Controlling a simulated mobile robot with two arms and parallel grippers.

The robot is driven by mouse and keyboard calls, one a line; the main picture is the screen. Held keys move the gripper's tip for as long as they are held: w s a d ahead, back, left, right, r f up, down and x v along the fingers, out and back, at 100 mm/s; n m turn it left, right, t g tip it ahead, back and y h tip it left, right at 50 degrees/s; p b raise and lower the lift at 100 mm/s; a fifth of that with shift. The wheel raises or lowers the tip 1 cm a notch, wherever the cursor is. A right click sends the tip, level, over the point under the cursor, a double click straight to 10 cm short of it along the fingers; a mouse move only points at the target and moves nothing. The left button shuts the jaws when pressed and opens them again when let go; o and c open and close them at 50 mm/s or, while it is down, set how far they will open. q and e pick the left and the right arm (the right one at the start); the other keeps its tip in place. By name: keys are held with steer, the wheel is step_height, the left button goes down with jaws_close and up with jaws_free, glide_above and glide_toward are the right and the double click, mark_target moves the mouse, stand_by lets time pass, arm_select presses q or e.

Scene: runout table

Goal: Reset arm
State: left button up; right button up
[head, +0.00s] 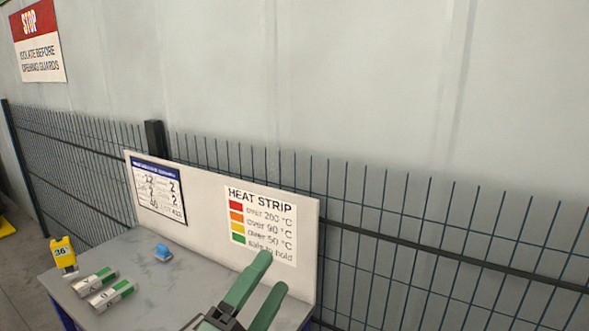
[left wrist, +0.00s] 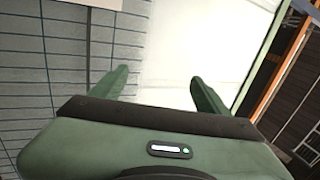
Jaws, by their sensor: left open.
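My left gripper (head: 273,272) is at the bottom of the head view, over the right part of the grey table (head: 195,272). Its two green fingers are apart with nothing between them, and they point up toward the back board. In the left wrist view the open fingers (left wrist: 159,78) stand in front of a pale panel and a mesh fence, also empty. My right gripper is in neither view.
Two grey bars with green strips, one behind (head: 95,281) and one in front (head: 112,295), lie on the table's left. A yellow device (head: 63,256) and a small blue object (head: 163,252) are nearby. A board (head: 222,195) with a heat-strip sign (head: 262,222) rises behind; mesh fence (head: 400,240) beyond.

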arm_select(q)
steer(key=s+a+f+n+g+y, duration=0.25)
steer(key=a+f+n+y, duration=0.45)
steer(key=f, duration=0.4)
steer(key=s+a+f+n+g+y, duration=0.2)
steer(key=a+f+n+g+y, duration=0.25)
steer(key=a+f+n, duration=0.4)
steer(key=s+f+n+g, duration=0.7)
steer(key=s+f+g, duration=0.2)
steer(key=s+f, duration=0.85)
step_height(320, 180, down, 22)
steer(key=s+g, duration=0.1)
steer(key=s, duration=0.1)
steer(key=s+a+f, duration=0.1)
steer(key=s+f, duration=0.7)
steer(key=s+a+f+m+g, duration=0.1)
steer(key=s+a+f, duration=0.1)
steer(key=s+f, duration=0.6)
steer(key=shift+s+a+f, duration=0.25)
steer(key=shift+s+f, duration=0.05)
steer(key=shift+f, duration=0.45)
